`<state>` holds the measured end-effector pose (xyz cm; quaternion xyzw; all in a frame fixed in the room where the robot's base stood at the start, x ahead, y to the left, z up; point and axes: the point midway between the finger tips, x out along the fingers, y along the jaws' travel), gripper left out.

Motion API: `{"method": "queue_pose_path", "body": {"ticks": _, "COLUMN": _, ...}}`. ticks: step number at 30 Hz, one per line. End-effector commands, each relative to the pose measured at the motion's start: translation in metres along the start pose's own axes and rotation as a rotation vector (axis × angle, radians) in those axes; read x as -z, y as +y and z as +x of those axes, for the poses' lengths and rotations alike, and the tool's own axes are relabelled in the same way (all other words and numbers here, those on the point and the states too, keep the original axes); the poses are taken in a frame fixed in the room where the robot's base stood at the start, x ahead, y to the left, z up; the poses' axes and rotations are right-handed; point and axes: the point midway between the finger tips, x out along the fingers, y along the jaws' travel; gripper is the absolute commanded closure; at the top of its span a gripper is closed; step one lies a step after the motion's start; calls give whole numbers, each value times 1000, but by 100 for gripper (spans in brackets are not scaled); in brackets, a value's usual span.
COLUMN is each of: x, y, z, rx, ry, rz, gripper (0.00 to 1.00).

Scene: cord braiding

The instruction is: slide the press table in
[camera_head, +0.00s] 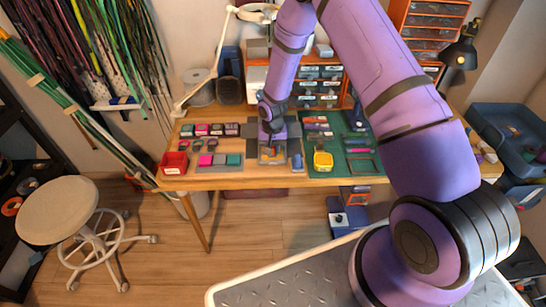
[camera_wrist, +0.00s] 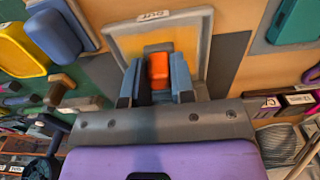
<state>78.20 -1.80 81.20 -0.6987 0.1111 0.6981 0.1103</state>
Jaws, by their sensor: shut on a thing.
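What I take to be the press table (camera_wrist: 198,40) is a flat beige plate with a grey edge and a small label, seen in the wrist view. In the head view it shows as a small pale plate (camera_head: 271,160) at the front middle of the workbench. An orange block (camera_wrist: 158,68) sits over the plate, probably its grip. My gripper (camera_wrist: 157,76) is shut on this block, one finger on each side. In the head view my gripper (camera_head: 271,147) points down at the plate. My fingers and the gripper body hide the plate's near part.
A blue block (camera_head: 297,161) and a yellow container (camera_head: 323,160) stand close on the right, by a green mat (camera_head: 345,140). Coloured blocks (camera_head: 219,160) and a red bin (camera_head: 174,163) lie to the left. Drawers (camera_head: 320,90) stand behind. A stool (camera_head: 57,208) is at the left.

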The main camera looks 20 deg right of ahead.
Motion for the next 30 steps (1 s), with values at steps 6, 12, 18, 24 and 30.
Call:
{"method": "queue_pose_path", "body": {"ticks": 6, "x": 22, "y": 0, "z": 0, "rx": 3, "ry": 1, "rz": 1, "gripper": 100}}
{"method": "queue_pose_path", "body": {"ticks": 12, "x": 23, "y": 0, "z": 0, "rx": 2, "ry": 0, "rz": -1, "gripper": 100}}
{"method": "queue_pose_path", "body": {"ticks": 18, "x": 23, "y": 0, "z": 0, "rx": 2, "ry": 0, "rz": -1, "gripper": 63}}
{"method": "queue_pose_path", "body": {"ticks": 24, "x": 22, "y": 0, "z": 0, "rx": 1, "ry": -1, "rz": 0, "gripper": 51}}
{"method": "queue_pose_path", "body": {"ticks": 30, "x": 23, "y": 0, "z": -3, "rx": 1, "ry": 0, "rz": 0, "gripper": 51}}
